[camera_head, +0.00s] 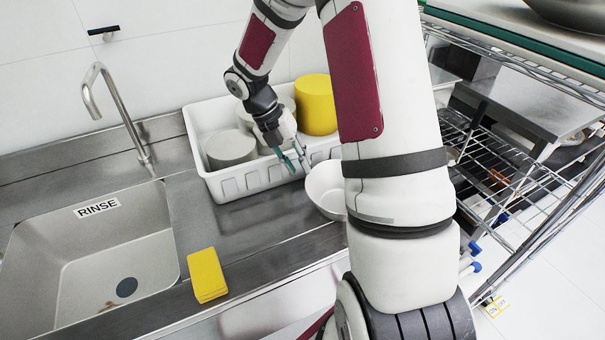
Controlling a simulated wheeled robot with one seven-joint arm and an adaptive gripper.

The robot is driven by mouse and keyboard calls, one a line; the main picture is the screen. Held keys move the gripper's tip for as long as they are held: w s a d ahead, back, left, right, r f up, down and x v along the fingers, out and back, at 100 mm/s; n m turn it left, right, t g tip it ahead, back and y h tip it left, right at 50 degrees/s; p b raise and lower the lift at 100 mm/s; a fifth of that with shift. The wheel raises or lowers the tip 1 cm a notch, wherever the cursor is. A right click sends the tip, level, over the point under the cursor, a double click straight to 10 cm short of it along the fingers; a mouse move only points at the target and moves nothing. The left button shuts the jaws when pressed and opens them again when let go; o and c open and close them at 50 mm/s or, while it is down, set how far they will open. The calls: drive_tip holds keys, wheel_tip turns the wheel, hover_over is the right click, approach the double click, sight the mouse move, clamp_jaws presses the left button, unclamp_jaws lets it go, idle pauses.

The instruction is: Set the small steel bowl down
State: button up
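A small pale, almost white bowl (325,190) is on or just above the steel counter, right of the white bin; its right side is hidden behind my arm. It looks upright, and I cannot tell whether its base touches the counter. My gripper (298,168) is above and left of the bowl, in front of the bin. Its two teal fingers are spread with a gap between them, and nothing shows between them. The fingertips are close to the bowl's left rim; I cannot tell whether they touch it.
The white bin (245,184) holds grey round containers (229,149) and a yellow one (316,104). A sink (110,250) marked RINSE with a tap (125,115) is at left. A yellow sponge or cloth (206,274) lies near the front edge. A wire rack (500,165) stands right.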

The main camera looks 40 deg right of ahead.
drive_tip(key=s+a+r+m+t, duration=0.2)
drive_tip(key=s+a+r+m, duration=0.25)
drive_tip(key=r+m, duration=0.3)
drive_tip(key=s+a+r+m+t, duration=0.25)
drive_tip(key=a+r+m, duration=0.3)
drive_tip(key=r, duration=0.35)
drive_tip(key=s+a+r+m+t+y, duration=0.3)
drive_tip(key=s+a+m, duration=0.5)
drive_tip(key=s+m, duration=0.3)
wheel_tip(320, 180, up, 3)
drive_tip(key=m+t, duration=0.1)
drive_tip(key=m, duration=0.1)
drive_tip(key=shift+a+f+m, duration=0.2)
drive_tip(key=shift+a+m, duration=0.1)
drive_tip(key=shift+m, duration=0.1)
